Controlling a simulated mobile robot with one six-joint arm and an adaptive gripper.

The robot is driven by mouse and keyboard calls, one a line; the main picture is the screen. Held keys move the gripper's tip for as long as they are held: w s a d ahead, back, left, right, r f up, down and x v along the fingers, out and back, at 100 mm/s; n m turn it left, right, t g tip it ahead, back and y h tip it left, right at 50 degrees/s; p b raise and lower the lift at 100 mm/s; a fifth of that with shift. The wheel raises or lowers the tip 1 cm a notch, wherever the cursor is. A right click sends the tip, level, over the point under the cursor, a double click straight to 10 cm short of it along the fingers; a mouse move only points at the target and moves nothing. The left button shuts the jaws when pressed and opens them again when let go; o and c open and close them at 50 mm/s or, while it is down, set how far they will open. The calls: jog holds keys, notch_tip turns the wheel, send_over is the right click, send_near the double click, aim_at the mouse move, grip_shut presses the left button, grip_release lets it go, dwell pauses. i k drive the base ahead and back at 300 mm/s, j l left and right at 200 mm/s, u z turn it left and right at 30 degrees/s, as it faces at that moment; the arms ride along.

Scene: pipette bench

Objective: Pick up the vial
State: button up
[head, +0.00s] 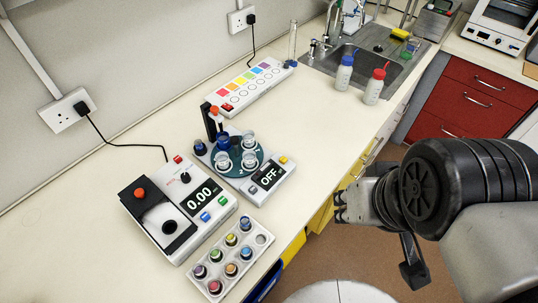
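Several small vials with coloured caps stand in a pale rack (254,239) at the counter's front edge. One socket at the rack's right corner is empty. Which vial is meant cannot be told. My gripper (339,207) is off the counter's front edge, right of the rack and apart from it. It looks empty; its finger opening is too small to judge.
A box reading 0.00 (201,196) stands behind the rack. A turntable device reading OFF (270,176) holds clear cups beside a black post. A colour-swatch panel (250,85), two wash bottles (344,73) (374,86) and a sink stand farther back. The counter's middle is clear.

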aim_at(230, 267)
jog(key=u, duration=1.6)
